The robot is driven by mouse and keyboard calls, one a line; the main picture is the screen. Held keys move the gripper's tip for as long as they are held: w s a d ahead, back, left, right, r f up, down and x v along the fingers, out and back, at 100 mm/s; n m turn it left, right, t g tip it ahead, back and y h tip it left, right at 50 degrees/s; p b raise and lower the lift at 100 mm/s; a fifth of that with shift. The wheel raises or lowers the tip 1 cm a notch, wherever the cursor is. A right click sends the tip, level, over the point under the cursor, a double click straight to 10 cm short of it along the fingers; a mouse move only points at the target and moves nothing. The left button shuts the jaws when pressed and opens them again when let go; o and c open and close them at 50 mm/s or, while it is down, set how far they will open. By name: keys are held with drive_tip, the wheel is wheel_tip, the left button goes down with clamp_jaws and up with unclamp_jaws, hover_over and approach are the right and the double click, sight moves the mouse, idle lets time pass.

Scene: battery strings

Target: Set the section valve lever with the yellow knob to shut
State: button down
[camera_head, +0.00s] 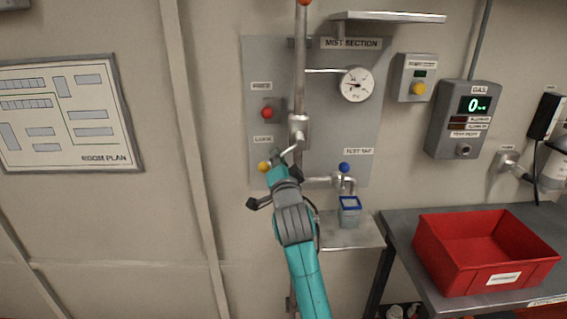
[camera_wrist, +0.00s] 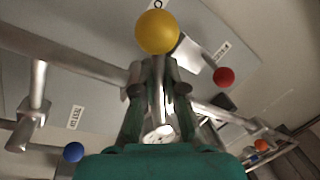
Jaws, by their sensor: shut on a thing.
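The yellow knob (camera_head: 264,166) sits at the left of the pipe on the wall panel, just beside the end of my gripper (camera_head: 278,160). In the wrist view the yellow knob (camera_wrist: 157,32) is large, just beyond the fingertips. My gripper (camera_wrist: 158,85) is shut on the metal lever just below that knob, with one finger on each side. The lever's far end and its joint with the valve body (camera_head: 298,128) on the vertical pipe are partly hidden by my gripper and arm.
A red knob (camera_head: 267,113) is above and a blue knob (camera_head: 344,167) on the test tap is to the right. A round gauge (camera_head: 356,85) hangs upper right. A blue-rimmed container (camera_head: 349,214) stands on a small shelf. A red crate (camera_head: 430,255) stands on the bench at right.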

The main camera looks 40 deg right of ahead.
drive_tip(key=m, duration=0.1)
drive_tip(key=r+m, duration=0.1)
drive_tip(key=a+r+m+h, duration=0.1)
drive_tip(key=m, duration=0.1)
drive_tip(key=shift+w+r, duration=0.1)
drive_tip(key=shift+w, duration=0.25)
drive_tip(key=shift+a+r+m+g+h, duration=0.1)
drive_tip(key=shift+r+m+g+h, duration=0.2)
drive_tip(key=shift+m, duration=0.45)
drive_tip(key=shift+r+m+t+h, duration=0.1)
drive_tip(key=shift+r+m, duration=0.35)
drive_tip(key=shift+m, duration=0.35)
drive_tip(key=shift+a+r+m+g+h, duration=0.1)
drive_tip(key=shift+r+m+g+h, duration=0.2)
drive_tip(key=shift+m, duration=0.45)
drive_tip(key=shift+d+r, duration=0.1)
drive_tip(key=shift+r, duration=0.05)
drive_tip(key=c, duration=1.2)
unclamp_jaws()
drive_tip(key=v, duration=1.2)
